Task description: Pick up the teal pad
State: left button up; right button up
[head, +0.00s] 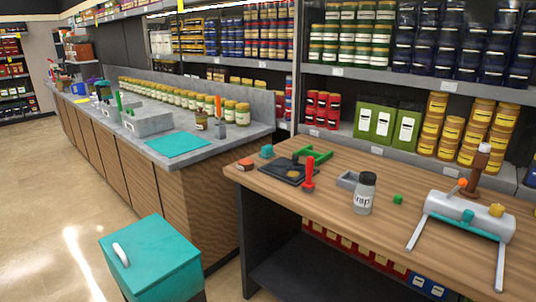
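A flat teal pad (178,143) lies on the grey top of the long counter (205,157), near its front edge and its near end. Its whole top face is in sight and nothing covers it. Neither of my grippers shows in the head view.
A teal-topped box (150,255) with a white handle stands on the floor in front. The wooden table (330,235) at right holds a red-handled tool (309,176), a labelled jar (365,193) and a grey cylinder device (470,213).

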aim_at(267, 151)
jog(key=i+j+z, duration=0.2)
jog(key=i, duration=0.25)
jog(key=i+j+z, duration=0.2)
jog(key=i, duration=0.3)
jog(key=l, duration=0.1)
